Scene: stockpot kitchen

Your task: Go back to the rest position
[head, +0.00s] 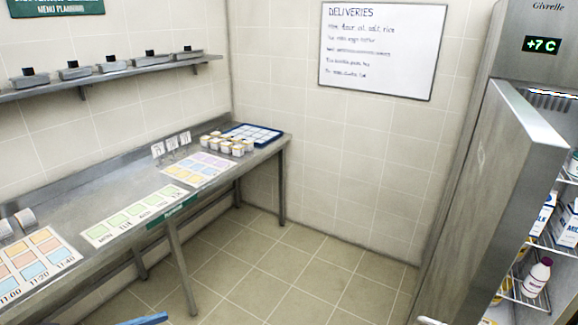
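My gripper does not show in the head view, the only view given. A small blue piece (145,319) shows at the bottom edge, and a small white piece (429,321) shows further right. Too little of either shows to tell what it is. No rest position is marked in the view. A steel fridge (527,95) stands at the right with its door (505,200) open, and its display reads +7 C.
A steel table (110,205) runs along the left wall with cards, rolls and small jars (222,144). A shelf (110,75) hangs above. Bottles and cartons (536,277) stand in the fridge. Tiled floor (290,270) is clear between table and fridge. A deliveries board (382,50) hangs behind.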

